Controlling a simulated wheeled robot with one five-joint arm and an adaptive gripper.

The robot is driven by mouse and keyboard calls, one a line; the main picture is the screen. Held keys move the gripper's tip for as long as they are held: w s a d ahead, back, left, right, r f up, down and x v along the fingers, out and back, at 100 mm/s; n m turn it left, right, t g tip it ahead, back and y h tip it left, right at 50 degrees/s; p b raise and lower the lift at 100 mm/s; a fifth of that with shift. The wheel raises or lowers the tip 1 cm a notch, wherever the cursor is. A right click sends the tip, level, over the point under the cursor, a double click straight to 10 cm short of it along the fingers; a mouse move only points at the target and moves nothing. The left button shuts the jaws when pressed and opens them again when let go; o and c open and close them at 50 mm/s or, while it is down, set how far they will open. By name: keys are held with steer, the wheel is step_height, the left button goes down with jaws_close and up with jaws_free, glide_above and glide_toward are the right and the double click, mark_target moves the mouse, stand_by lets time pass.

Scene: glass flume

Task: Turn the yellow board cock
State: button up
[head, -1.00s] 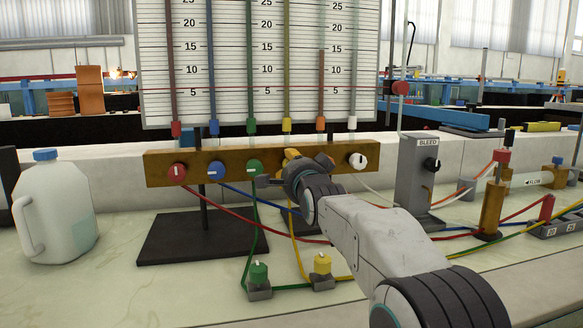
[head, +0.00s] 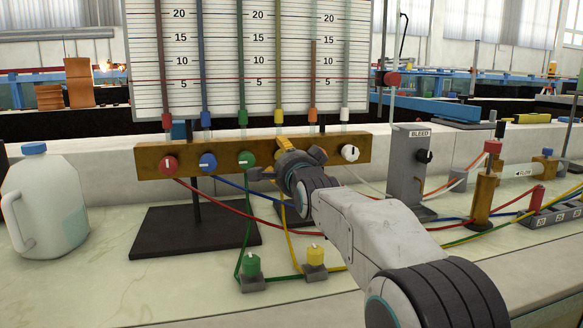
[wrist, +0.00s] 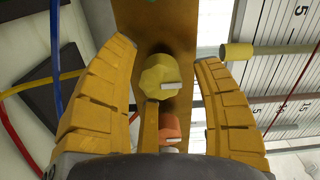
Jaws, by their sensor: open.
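The yellow board cock (wrist: 158,76) is a faceted knob with a short white mark, and the mark points right in the wrist view. It sits on the brass-brown board (wrist: 180,15), which runs below the gauge tubes in the head view (head: 220,160). My gripper (wrist: 165,56) is open, with one orange finger on each side of the yellow cock and a gap to each. In the head view my gripper (head: 288,150) hides the yellow cock. The orange cock (wrist: 170,128) lies beyond it, nearer the palm in the wrist view.
Red (head: 169,164), blue (head: 208,162) and green (head: 246,160) cocks are left of my gripper, and a white cock (head: 350,153) is right. A separate yellow bench cock (head: 315,255) and green one (head: 251,265) stand in front with hoses. A jug (head: 45,200) stands left.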

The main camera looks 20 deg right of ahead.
steer(key=s, duration=1.1)
steer(key=shift+s, duration=0.2)
steer(key=shift+r, duration=0.1)
steer(key=s+r+n+g+p, duration=0.4)
steer(key=s+n+g+p, duration=0.3)
steer(key=s+p, duration=0.9)
steer(key=s+r+n+g+p, duration=0.4)
steer(key=s+n+g+p, duration=0.3)
steer(key=s+p, duration=0.9)
steer(key=n+p, duration=0.2)
steer(key=p, duration=0.4)
steer(key=shift+s+g, duration=0.2)
steer(key=shift+g, duration=0.1)
